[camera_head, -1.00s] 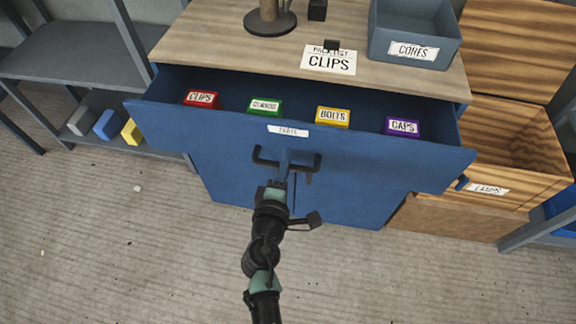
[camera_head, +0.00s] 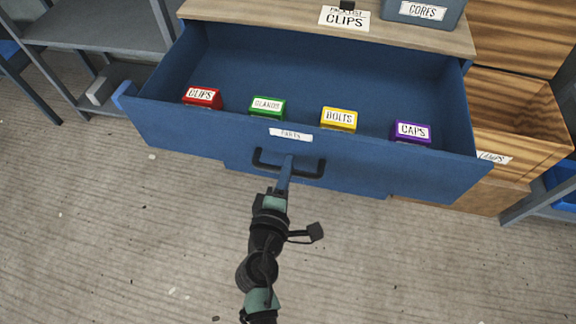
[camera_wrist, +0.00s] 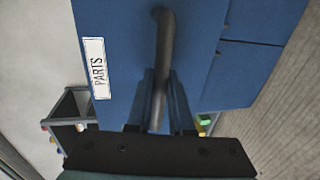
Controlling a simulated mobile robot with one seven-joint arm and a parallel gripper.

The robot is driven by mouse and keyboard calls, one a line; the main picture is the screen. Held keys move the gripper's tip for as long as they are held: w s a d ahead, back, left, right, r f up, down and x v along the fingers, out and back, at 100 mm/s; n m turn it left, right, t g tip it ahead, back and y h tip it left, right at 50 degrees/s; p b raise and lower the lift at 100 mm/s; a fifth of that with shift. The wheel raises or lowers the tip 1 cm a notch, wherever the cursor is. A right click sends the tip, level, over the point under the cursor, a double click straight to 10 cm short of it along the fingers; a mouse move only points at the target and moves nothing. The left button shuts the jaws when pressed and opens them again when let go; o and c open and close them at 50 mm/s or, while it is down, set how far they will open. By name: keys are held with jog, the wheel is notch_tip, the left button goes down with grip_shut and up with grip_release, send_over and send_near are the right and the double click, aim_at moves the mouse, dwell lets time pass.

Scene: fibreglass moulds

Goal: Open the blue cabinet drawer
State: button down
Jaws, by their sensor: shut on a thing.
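The blue cabinet drawer (camera_head: 400,165) stands well out from its cabinet, its inside open to view from above. Its front carries a white PARTS label (camera_head: 291,134) and a dark bar handle (camera_head: 310,174). My gripper (camera_head: 285,172) is shut on the handle near its middle. In the wrist view the handle (camera_wrist: 165,50) runs between the two fingers of my gripper (camera_wrist: 160,100), with the PARTS label (camera_wrist: 97,68) to the left. Inside the drawer, along its front, stand a red CLIPS box (camera_head: 203,98), a green GLANDS box (camera_head: 268,107), a yellow BOLTS box (camera_head: 339,119) and a purple CAPS box (camera_head: 411,132).
The wooden cabinet top (camera_head: 270,10) holds a CLIPS card (camera_head: 344,18) and a grey-blue CORES bin (camera_head: 423,12). A grey shelf (camera_head: 95,35) stands at the left and a wooden crate (camera_head: 520,120) at the right.

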dwell(0.3)
jog(key=c, duration=0.8)
grip_release()
jog(key=b+v, duration=0.1)
jog(key=v, duration=1.2)
jog(key=shift+w, duration=0.1)
